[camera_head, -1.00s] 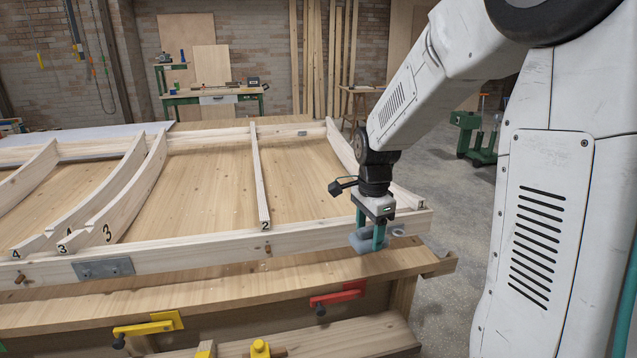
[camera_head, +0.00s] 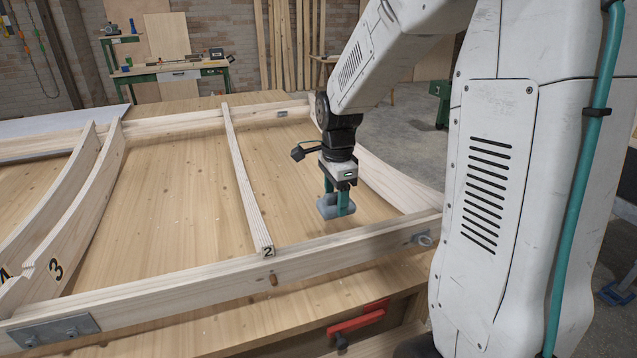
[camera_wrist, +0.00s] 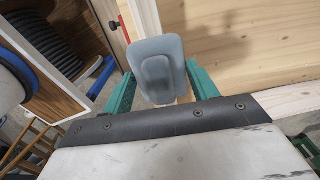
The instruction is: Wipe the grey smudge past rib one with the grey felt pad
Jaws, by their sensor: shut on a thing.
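My gripper (camera_head: 337,206) is shut on the grey felt pad (camera_head: 326,207), a rounded block that also shows between the green fingers in the wrist view (camera_wrist: 157,68). They are beyond the front rail, over the plywood panel (camera_head: 300,150) between rib 2 (camera_head: 245,185) and the curved rib at the right (camera_head: 380,175). The pad looks slightly above the panel, but I cannot tell the gap. No number shows on the right-hand rib. I cannot clearly make out the grey smudge; a faint dark patch on wood in the wrist view may be shadow.
The front rail (camera_head: 200,284) crosses low, with a metal plate (camera_head: 55,334) at left and an eye fitting (camera_head: 424,240) at right. Curved rib 3 (camera_head: 85,205) stands at left. A red clamp (camera_head: 358,322) is below the rail.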

